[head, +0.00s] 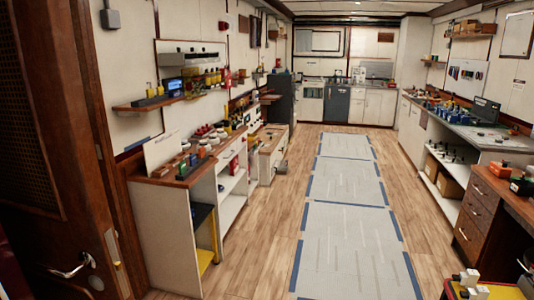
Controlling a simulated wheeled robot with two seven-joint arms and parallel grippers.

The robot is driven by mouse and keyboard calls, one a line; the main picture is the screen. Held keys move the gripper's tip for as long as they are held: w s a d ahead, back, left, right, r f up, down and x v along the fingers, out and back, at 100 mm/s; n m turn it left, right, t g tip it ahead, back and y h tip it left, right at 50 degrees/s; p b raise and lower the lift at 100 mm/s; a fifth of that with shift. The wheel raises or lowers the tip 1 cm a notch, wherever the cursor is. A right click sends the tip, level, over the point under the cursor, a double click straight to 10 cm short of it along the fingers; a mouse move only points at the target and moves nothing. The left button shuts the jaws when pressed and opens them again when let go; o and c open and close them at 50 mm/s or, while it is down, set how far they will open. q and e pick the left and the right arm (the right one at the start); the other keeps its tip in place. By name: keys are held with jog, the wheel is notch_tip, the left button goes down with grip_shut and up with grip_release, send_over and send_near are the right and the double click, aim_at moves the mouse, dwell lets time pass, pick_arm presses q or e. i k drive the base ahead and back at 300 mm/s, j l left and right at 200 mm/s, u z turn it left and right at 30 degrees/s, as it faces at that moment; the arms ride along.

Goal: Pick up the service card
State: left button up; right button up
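A white upright card or panel (162,149) with small dark print stands on the near end of the left wooden counter (150,180). I cannot tell whether it is the service card, as its print is too small to read. No other card can be made out clearly. Neither of my grippers is in the head view.
An open brown door (50,150) with a metal handle fills the near left. Pale floor mats (345,230) edged in blue run down the clear middle aisle. A workbench (485,135) and a wooden drawer unit (475,220) line the right. A low yellow-topped stand (500,292) is at bottom right.

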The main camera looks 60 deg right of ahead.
aim_at(201, 151)
jog(key=z, duration=1.4)
jog(key=i+l+z, duration=0.1)
jog(key=i+l, duration=0.15)
jog(key=i, duration=0.2)
jog(key=i+l+z, duration=0.1)
jog(key=i+l, duration=0.15)
jog(key=i, duration=0.15)
jog(key=i+l+z, duration=0.1)
jog(key=i, duration=0.35)
jog(key=i+l+z, duration=0.1)
jog(key=i+l, duration=0.15)
jog(key=i, duration=0.2)
jog(key=i+j+z, duration=0.35)
jog(key=i+j, duration=0.95)
jog(key=j+z, duration=0.05)
